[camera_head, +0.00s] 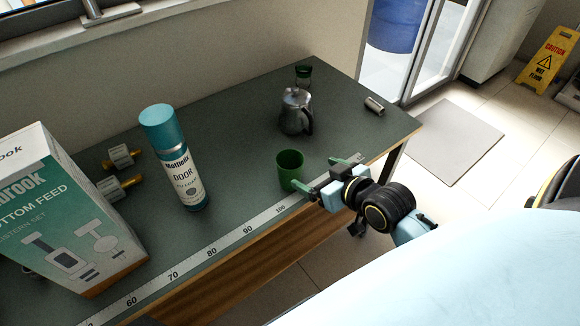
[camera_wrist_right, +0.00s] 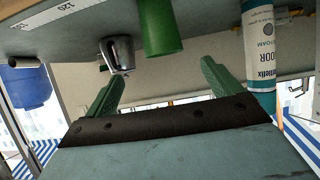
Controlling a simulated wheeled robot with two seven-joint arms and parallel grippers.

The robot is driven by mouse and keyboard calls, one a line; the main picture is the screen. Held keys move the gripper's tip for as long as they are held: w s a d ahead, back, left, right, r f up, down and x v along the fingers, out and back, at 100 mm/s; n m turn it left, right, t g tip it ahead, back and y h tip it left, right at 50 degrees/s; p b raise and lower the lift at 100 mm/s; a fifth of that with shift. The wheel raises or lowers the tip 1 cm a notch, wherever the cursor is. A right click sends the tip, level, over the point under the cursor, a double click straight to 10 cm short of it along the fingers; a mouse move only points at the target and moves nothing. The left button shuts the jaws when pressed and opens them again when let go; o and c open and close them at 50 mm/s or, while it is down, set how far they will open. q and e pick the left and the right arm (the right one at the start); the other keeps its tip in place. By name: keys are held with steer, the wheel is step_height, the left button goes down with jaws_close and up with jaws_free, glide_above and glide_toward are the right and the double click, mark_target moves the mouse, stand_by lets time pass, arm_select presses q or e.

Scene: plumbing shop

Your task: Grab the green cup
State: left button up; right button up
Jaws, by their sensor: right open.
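The green cup (camera_head: 289,168) stands upright on the dark green worktop, near its front edge, in the head view. It also shows in the right wrist view (camera_wrist_right: 160,28), just beyond the fingers and upside down there. My right gripper (camera_head: 318,172) is open, with its green fingers beside the cup at the table's front edge. In the right wrist view its two fingers (camera_wrist_right: 160,82) are spread with nothing between them. My left gripper is in neither view.
A grey metal pot (camera_head: 296,112) stands behind the cup. A teal spray can (camera_head: 174,158) and a large box (camera_head: 70,210) stand to the left. A dark green-topped jar (camera_head: 303,76) and a small metal cylinder (camera_head: 374,105) are at the back right. A measuring strip (camera_head: 215,252) runs along the front edge.

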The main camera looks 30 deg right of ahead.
glide_toward(283, 157)
steer(key=x, duration=0.3)
steer(key=shift+d+f, duration=0.15)
steer(key=shift+f, duration=0.05)
steer(key=x, duration=0.5)
steer(key=shift+w+a+r+b, duration=0.1)
steer(key=shift+a+r+b, duration=0.15)
steer(key=shift+b, duration=0.1)
steer(key=c, duration=1)
